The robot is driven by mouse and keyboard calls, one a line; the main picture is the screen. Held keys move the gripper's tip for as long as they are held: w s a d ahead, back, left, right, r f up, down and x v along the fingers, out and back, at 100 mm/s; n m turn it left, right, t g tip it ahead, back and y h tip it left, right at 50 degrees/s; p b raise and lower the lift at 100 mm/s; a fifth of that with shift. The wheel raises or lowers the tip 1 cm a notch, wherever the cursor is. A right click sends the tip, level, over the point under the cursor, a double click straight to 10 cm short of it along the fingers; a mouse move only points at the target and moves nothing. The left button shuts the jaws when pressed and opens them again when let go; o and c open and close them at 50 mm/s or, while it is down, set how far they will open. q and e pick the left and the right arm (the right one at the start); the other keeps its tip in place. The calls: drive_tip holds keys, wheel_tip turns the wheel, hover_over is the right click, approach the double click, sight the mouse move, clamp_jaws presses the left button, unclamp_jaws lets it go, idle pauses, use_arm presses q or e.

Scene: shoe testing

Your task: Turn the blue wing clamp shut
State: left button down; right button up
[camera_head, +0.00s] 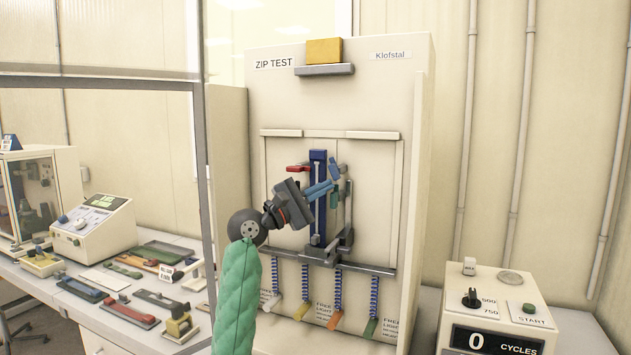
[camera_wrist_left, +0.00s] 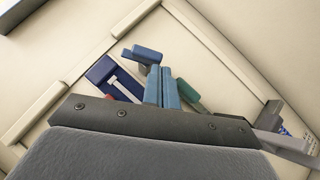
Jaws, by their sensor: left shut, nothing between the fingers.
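The blue wing clamp (camera_head: 334,167) is a small dark blue piece beside the top of the blue upright rail on the zip test machine. In the left wrist view the clamp (camera_wrist_left: 142,54) shows just beyond my fingertips. My left gripper (camera_head: 330,187) has light blue fingers, shut together with nothing between them. They cross in front of the blue rail (camera_head: 318,230) and point up to the right, just below the clamp. In the left wrist view the fingers (camera_wrist_left: 163,72) overlap the clamp's lower side; I cannot tell whether they touch it. My right gripper is not in view.
A red lever (camera_head: 297,168) is left of the rail, and a green piece (camera_head: 334,198) is right of it. Several coiled cords with coloured tabs hang from the grey bar (camera_head: 290,254). A cycle counter box (camera_head: 497,312) stands front right.

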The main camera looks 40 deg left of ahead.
use_arm(q)
drive_tip(key=shift+d+n+t, duration=0.2)
drive_tip(key=shift+n+t, duration=0.3)
drive_tip(key=shift+n, duration=0.2)
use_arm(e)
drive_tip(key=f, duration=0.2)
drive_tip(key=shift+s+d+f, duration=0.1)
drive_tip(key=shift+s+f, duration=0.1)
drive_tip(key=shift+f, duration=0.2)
use_arm(q)
drive_tip(key=shift+f, duration=0.15)
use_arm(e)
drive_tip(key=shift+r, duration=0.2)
